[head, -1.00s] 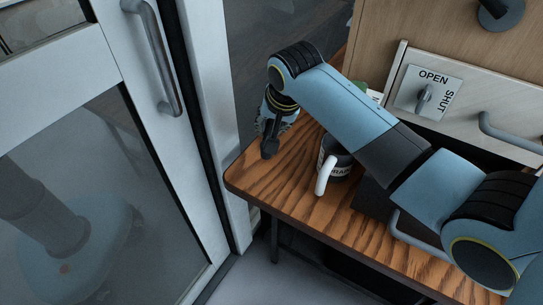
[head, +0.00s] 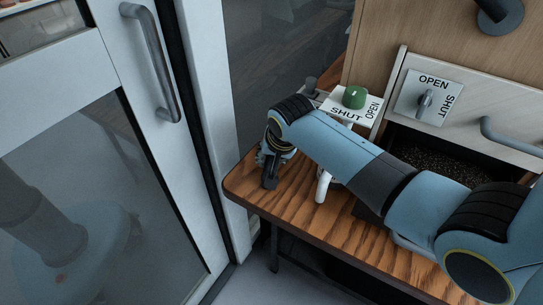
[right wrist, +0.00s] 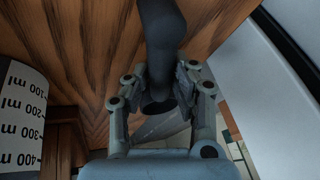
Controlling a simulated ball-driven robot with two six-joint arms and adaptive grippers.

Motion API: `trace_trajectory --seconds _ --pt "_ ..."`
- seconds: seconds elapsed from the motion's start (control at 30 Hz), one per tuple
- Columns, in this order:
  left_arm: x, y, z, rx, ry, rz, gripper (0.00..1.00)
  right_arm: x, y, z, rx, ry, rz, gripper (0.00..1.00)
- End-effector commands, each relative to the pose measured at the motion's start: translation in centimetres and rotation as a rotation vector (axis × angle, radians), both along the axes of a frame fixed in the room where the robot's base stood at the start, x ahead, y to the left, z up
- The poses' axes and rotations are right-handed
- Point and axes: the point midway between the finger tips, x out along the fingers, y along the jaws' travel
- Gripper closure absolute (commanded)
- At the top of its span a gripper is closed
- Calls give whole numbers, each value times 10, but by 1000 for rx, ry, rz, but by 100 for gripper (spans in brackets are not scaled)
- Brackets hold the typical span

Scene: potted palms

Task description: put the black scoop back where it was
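The black scoop (right wrist: 165,35) shows in the right wrist view as a dark, smooth shape between the fingers of my right gripper (right wrist: 162,82). The fingers close on it from both sides. In the head view my right gripper (head: 270,172) points down over the left end of the wooden table (head: 262,196). A dark piece hangs below its wrist there; I cannot tell fingers from scoop. Whether the scoop touches the table is unclear. My left gripper is not in view.
A container with ml marks (right wrist: 20,118) is close left of the gripper. An open drawer (head: 425,158) holds dark granules. A green knob (head: 354,97) sits behind. A glass door (head: 110,170) stands at left.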

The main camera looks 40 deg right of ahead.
Motion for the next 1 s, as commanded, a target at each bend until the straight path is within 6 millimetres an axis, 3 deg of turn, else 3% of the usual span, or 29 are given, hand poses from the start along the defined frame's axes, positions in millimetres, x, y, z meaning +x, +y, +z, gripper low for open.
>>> trace_trajectory --seconds 0.13,0.47,1.0 --pt "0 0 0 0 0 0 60 0 0 0 1 -1 0 56" --pt "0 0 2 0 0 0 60 0 0 6 1 -2 1 56" --pt "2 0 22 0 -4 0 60 -45 11 99 0 -1 0 56"
